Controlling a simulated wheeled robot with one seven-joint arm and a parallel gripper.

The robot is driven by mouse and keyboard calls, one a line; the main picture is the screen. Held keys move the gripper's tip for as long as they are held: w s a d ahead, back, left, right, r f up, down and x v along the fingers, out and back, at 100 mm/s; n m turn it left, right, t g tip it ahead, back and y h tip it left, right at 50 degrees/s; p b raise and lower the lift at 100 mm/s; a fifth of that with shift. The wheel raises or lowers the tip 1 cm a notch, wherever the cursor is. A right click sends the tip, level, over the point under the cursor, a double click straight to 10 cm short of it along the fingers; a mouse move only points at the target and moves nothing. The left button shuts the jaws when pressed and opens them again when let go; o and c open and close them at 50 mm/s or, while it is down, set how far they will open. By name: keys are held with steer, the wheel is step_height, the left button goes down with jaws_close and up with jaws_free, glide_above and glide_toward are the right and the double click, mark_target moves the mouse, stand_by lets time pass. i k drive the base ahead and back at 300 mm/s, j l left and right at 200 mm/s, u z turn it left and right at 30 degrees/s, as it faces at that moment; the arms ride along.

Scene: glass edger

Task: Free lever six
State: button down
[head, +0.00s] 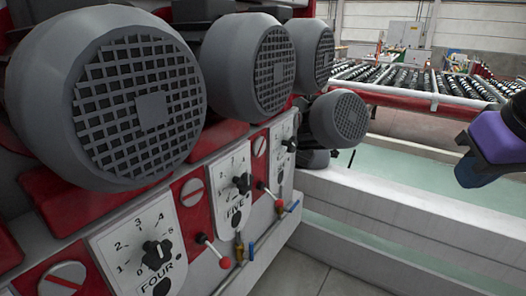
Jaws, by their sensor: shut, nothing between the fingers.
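The machine front carries dial plates marked FOUR (138,248) and FIVE (233,187). A third plate (281,152) stands farther along, its word too small to read. A red-balled lever (225,263) sticks out tilted down between the FOUR and FIVE plates. A second red-tipped lever (279,205) sits between FIVE and the third plate. I cannot tell which lever is six; no label for it is legible. My gripper (472,178), purple and dark, is at the right edge, shut and empty, well apart from the levers. Part of it is out of frame.
Large grey motors (130,105) with grilles bulge out above the plates. A white rail (400,215) runs along the right. A roller conveyor (410,82) lies behind. Grey floor shows at the bottom.

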mark_target(278, 203)
steer(key=u, duration=1.65)
steer(key=k+l, duration=0.75)
steer(key=k, duration=0.15)
steer(key=i, duration=1)
